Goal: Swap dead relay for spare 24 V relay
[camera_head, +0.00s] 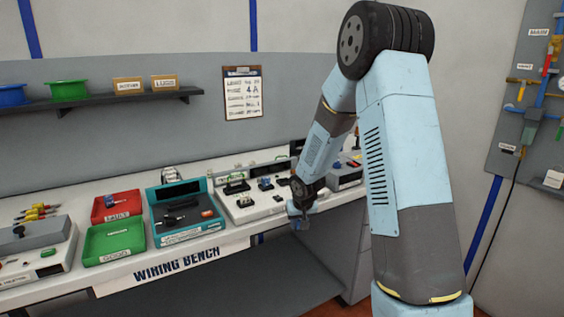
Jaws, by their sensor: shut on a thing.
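My gripper (301,219) hangs at the front edge of the bench, right of the white panel. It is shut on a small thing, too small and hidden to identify. The white panel (240,212) carries several small dark modules and one blue-topped part (265,183). A red tray (101,214) on the left holds a small blue part (109,201). A green tray (103,253) in front of it looks empty. I cannot tell which part is the dead relay or the spare.
The wiring bench (95,278) runs along the wall. A teal case (158,234) with dark tools lies between the trays and the panel. A grey device (40,235) is at far left, with several screwdrivers (36,212) behind. A grey box (346,180) stands right of the panel.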

